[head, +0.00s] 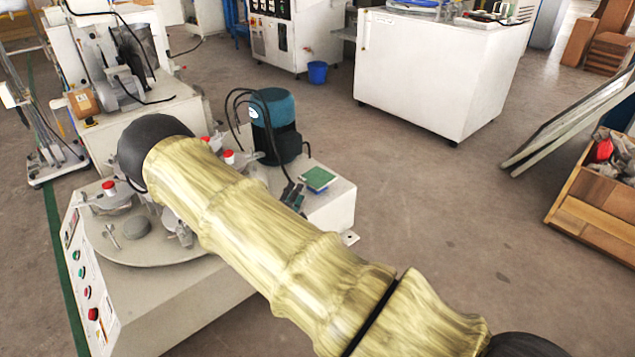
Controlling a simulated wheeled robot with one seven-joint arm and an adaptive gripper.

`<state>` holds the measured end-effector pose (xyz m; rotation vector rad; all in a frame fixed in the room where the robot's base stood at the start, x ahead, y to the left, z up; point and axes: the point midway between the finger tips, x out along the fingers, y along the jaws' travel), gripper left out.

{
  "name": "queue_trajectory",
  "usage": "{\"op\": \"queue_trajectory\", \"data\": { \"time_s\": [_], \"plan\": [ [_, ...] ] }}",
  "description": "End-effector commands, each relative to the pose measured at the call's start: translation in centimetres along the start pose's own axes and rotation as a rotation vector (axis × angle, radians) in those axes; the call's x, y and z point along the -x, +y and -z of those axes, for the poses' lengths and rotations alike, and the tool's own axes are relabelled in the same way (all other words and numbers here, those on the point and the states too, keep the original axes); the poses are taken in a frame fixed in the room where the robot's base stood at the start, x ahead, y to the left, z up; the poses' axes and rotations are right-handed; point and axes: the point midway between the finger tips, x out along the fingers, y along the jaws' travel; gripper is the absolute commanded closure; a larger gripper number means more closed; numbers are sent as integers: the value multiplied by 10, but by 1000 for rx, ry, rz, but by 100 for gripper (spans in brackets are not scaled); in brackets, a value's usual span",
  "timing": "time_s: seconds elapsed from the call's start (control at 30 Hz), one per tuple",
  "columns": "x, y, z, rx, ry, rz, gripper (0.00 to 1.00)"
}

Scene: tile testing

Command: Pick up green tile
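The green tile (317,178) is small, flat and square. It lies on the right part of the light grey testing machine's top (335,194), near its far right edge, on what looks like a thin pale piece. My arm, in a yellowish patterned cover, crosses the view from the lower right to the upper left and passes left of and below the tile. My gripper does not show in this view, so its opening and its place relative to the tile cannot be seen.
A teal and black motor (274,122) with cables stands just left of the tile. A round turntable (130,250) with red-capped clamps (109,189) lies left of my arm. A white cabinet (430,75) and a blue bin (317,72) stand behind.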

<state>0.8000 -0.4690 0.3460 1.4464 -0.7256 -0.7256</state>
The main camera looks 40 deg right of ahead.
Motion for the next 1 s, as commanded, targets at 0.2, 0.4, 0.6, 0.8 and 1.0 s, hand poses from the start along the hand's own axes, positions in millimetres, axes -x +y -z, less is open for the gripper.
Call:
{"op": "queue_trajectory", "data": {
  "time_s": [0.2,0.4,0.6,0.8,1.0],
  "plan": [
    [-10,-1,2,-1,1,0,67],
    [-30,-1,4,-1,0,-1,67],
    [-52,1,5,-1,1,0,67],
    [-55,4,5,0,1,1,67],
    [-55,3,5,0,1,1,91]
  ]
}}
